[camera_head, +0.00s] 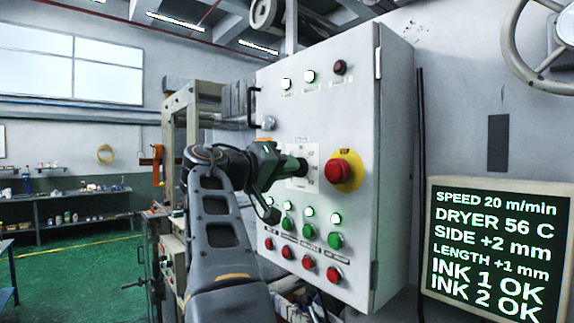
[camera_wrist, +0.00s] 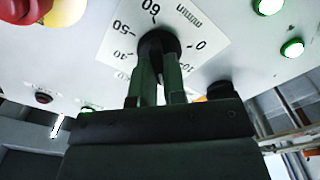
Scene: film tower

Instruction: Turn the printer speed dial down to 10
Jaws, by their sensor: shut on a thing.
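The black speed dial (camera_head: 301,168) sits on a white scale plate (camera_head: 312,157) on the front of the grey control cabinet. In the wrist view the dial (camera_wrist: 158,41) shows beyond my finger ends, with upside-down scale numbers such as 0, 50 and 60 around it. The dial's pointer mark is hidden. My gripper (camera_head: 291,168) reaches the dial from the left, and its two fingers (camera_wrist: 159,62) are shut on the knob.
A red emergency button (camera_head: 339,171) on a yellow disc is close to the right of the dial. Lit white, green and red buttons (camera_head: 308,262) are below, and lamps (camera_head: 310,77) above. A handwheel (camera_head: 540,50) is at upper right. Open green floor (camera_head: 80,270) lies left.

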